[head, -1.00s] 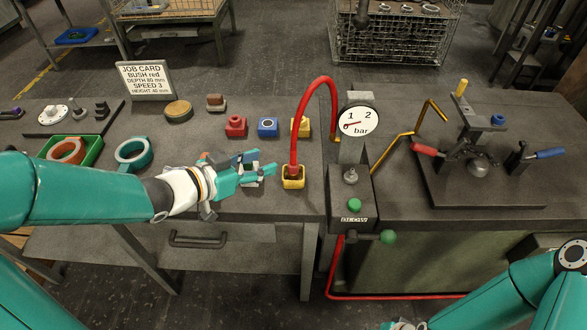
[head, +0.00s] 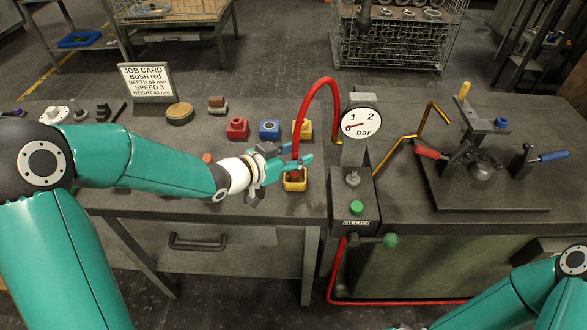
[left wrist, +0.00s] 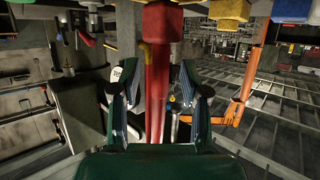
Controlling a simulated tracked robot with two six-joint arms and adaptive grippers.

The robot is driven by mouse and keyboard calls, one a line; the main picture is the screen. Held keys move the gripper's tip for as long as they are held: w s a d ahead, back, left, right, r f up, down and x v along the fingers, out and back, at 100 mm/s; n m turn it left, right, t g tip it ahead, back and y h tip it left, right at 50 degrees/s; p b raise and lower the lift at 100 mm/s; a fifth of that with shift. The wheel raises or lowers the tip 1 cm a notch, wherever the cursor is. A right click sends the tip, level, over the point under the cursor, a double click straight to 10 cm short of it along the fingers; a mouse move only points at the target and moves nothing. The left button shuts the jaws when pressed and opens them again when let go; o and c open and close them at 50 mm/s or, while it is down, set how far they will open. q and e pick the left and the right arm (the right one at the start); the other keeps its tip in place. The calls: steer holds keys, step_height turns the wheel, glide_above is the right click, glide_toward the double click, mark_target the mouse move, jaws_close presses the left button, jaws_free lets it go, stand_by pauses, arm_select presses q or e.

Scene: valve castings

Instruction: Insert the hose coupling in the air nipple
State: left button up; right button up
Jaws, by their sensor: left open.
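The red hose (head: 303,110) arches from the gauge post down to the yellow holder (head: 295,185). Its lower end, the hose coupling (head: 295,174), sits in that holder, mostly hidden by the holder and my fingers. My left gripper (head: 292,155) is open, with its fingers on either side of the hose just above the holder. In the left wrist view the hose (left wrist: 157,85) runs between the two open fingers, with no clear grip on it. A silver fitting, apparently the air nipple (head: 352,179), stands on the grey panel right of the holder. My right gripper is not in view.
The gauge (head: 361,121) stands behind the fitting, and a green button (head: 356,208) is in front. Red (head: 237,128), blue (head: 269,129) and yellow (head: 305,130) blocks stand behind my left gripper. A clamp fixture (head: 480,170) is at the right.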

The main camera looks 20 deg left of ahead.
arm_select(q)
jaws_close()
steer(key=shift+r, duration=0.2)
stand_by(0.4)
